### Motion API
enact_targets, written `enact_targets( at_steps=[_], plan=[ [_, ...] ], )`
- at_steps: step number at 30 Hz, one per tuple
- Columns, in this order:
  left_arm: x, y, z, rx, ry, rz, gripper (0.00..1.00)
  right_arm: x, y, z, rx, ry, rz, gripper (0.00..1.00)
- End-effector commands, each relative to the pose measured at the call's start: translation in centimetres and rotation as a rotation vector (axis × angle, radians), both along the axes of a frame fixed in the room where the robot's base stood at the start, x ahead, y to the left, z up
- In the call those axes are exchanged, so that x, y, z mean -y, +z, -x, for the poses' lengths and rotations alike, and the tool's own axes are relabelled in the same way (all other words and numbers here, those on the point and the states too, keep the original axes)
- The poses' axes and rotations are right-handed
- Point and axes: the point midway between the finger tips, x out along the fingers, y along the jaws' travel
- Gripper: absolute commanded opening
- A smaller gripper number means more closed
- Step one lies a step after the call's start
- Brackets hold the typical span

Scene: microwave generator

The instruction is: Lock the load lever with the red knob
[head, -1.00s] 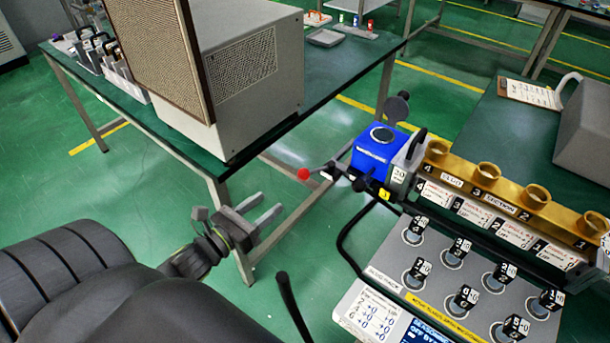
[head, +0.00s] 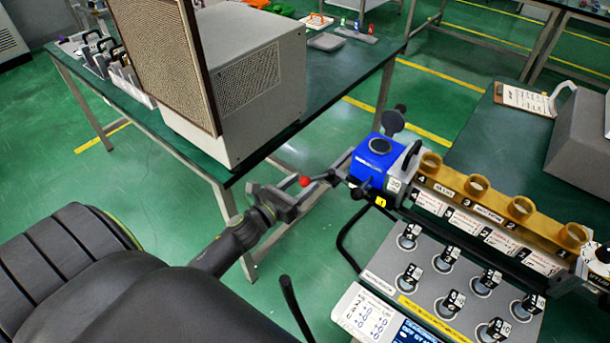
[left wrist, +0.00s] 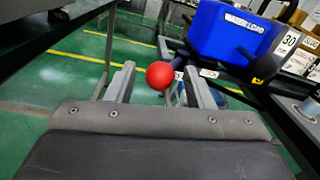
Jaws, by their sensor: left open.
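The red knob (head: 305,181) sits at the end of the load lever (head: 325,176), which sticks out to the left from the blue load unit (head: 374,160). My left gripper (head: 309,182) is open, with its fingers on either side of the knob in the head view. The blue unit (left wrist: 233,35) fills the upper right there. My right gripper is not in view.
A green table (head: 322,67) with a large beige box (head: 262,85) stands behind and left of the gripper. A panel of numbered black knobs (head: 447,270) and a brass rail with several cups (head: 500,200) lie to the right. Green floor is open below the lever.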

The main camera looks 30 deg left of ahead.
Motion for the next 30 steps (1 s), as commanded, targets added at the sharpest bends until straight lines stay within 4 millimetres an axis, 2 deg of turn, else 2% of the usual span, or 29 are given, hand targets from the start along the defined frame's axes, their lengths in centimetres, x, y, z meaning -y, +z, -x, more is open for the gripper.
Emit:
enact_targets(
  at_steps=[6,15,26,30],
  plan=[
    [0.3,0.0,-1.6,0.0,0.0,0.0,0.48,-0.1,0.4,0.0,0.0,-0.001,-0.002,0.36],
    [0.3,-0.1,-1.8,0.0,0.0,0.0,0.48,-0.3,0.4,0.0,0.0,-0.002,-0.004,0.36],
    [0.2,0.0,-1.8,-0.001,0.002,-0.001,0.02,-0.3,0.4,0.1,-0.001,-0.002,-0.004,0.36],
    [0.2,0.0,-1.8,-0.001,0.003,-0.002,0.0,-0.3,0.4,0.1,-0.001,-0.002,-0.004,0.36]
  ],
)
